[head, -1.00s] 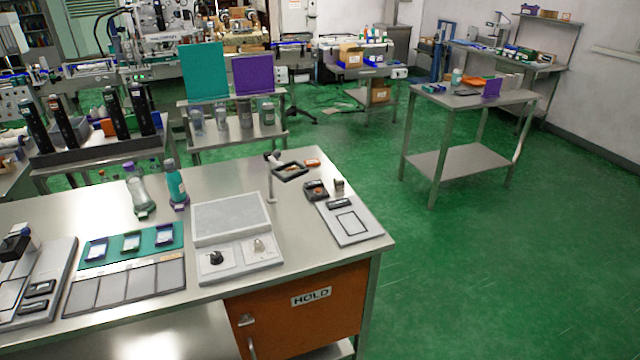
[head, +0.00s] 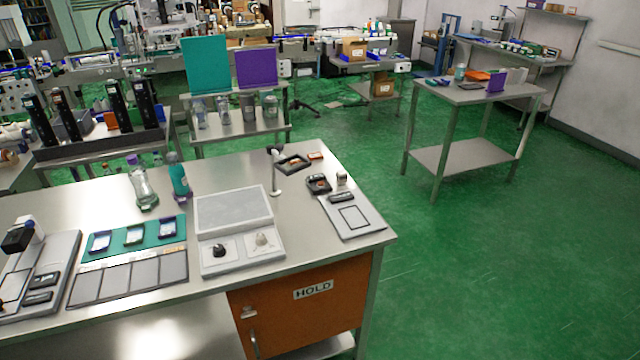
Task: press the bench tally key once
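On the steel bench (head: 330,240), a grey console (head: 236,213) has a blank sloped panel above two white pads, one with a black knob (head: 219,250) and one with a pale knob (head: 262,240). A flat grey plate (head: 372,228) near the bench's right edge bears a black-outlined square and a dark display (head: 341,197). A similar grey unit (head: 62,262) stands at the left with dark displays. No part is readably marked as the tally key, so I cannot tell which one it is. Neither of my grippers is in view.
A clear bottle (head: 142,187) and a teal bottle (head: 178,180) stand at the back. A teal mat (head: 105,250) holds several small trays beside grey panels (head: 130,279). Green floor is open at right.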

